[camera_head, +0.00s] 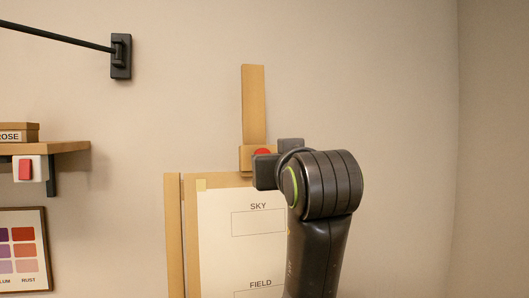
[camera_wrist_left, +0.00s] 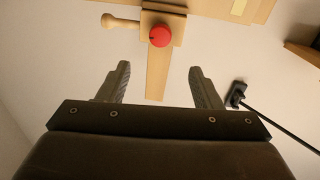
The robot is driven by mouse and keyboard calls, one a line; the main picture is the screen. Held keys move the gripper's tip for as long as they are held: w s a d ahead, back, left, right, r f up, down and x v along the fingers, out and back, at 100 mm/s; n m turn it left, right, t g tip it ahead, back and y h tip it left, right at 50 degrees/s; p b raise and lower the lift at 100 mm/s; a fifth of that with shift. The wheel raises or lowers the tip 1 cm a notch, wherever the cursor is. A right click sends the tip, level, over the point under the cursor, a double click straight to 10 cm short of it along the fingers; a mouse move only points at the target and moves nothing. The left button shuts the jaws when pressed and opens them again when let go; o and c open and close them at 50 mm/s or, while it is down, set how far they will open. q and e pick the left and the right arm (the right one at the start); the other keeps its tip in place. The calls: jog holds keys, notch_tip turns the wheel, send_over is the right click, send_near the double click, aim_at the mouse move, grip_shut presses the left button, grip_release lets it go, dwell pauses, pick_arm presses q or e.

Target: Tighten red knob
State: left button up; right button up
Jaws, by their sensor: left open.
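The red knob (camera_head: 263,152) sits on a wooden block (camera_head: 246,158) at the foot of the upright wooden mast (camera_head: 253,105) of an easel. In the head view my left gripper (camera_head: 274,164) is in front of it and partly hides it. In the left wrist view the round red knob (camera_wrist_left: 160,36) has a small dark mark and lies beyond the fingertips. There my left gripper (camera_wrist_left: 158,65) is open, with nothing between its fingers. The knob appears apart from both fingers. A wooden peg handle (camera_wrist_left: 120,22) sticks out beside the block. My right gripper is not in view.
A board with a white sheet (camera_head: 215,230) labelled SKY and FIELD stands below the knob. A wall bracket with a dark rod (camera_head: 121,56) is at upper left. A shelf (camera_head: 70,147) with a red switch (camera_head: 25,170) is at left. The wall to the right is bare.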

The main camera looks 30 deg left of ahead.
pick_arm(q)
jog(key=p+x, duration=0.6)
jog(key=x, duration=0.8)
jog(key=shift+a, duration=0.1)
jog(key=c, duration=1)
jog(key=shift+f, duration=0.1)
